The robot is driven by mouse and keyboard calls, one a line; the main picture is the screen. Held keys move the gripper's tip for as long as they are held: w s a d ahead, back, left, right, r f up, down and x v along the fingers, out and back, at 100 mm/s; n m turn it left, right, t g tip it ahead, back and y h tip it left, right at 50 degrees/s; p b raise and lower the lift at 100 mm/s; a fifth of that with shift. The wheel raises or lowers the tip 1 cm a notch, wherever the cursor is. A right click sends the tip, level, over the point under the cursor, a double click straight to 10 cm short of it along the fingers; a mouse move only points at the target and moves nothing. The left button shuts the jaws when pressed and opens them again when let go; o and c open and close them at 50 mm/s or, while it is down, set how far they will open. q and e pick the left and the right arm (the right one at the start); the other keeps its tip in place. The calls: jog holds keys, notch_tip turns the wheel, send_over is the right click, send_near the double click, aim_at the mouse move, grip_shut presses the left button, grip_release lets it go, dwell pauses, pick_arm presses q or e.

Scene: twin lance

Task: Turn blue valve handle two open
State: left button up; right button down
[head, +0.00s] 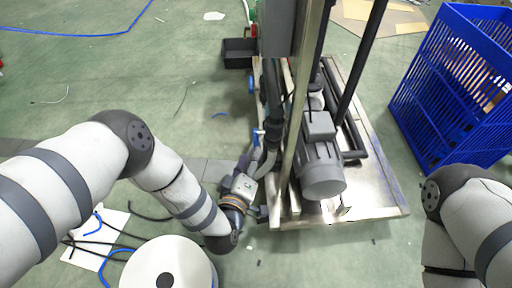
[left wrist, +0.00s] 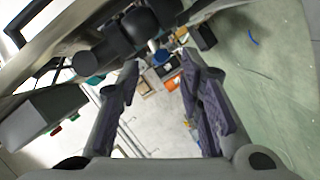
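A small blue valve handle (head: 258,137) shows in the head view on the near left side of the pump skid. Another blue handle (head: 251,84) sits farther back along the same side. My left gripper (head: 254,164) is beside the skid, just below the nearer handle. In the left wrist view the two fingers of my left gripper (left wrist: 160,75) stand apart with nothing held between them. A blue handle (left wrist: 161,57) shows just beyond the fingertips, apart from them; which handle it is, I cannot tell. My right gripper is out of sight; only my right arm shows.
The metal skid (head: 380,207) carries a grey motor (head: 321,165), pipes and upright posts close to my left gripper. A blue crate (head: 455,85) stands at the right. A black bin (head: 238,53) is behind. A white round drum (head: 190,262) and loose cables lie at front left.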

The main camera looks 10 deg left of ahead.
aim_at(257, 145)
pick_arm(q)
jog(key=b+x, duration=0.1)
jog(key=x, duration=0.4)
jog(key=shift+w+f, duration=0.1)
jog(key=shift+f, duration=0.1)
jog(key=shift+w, duration=0.45)
grip_shut()
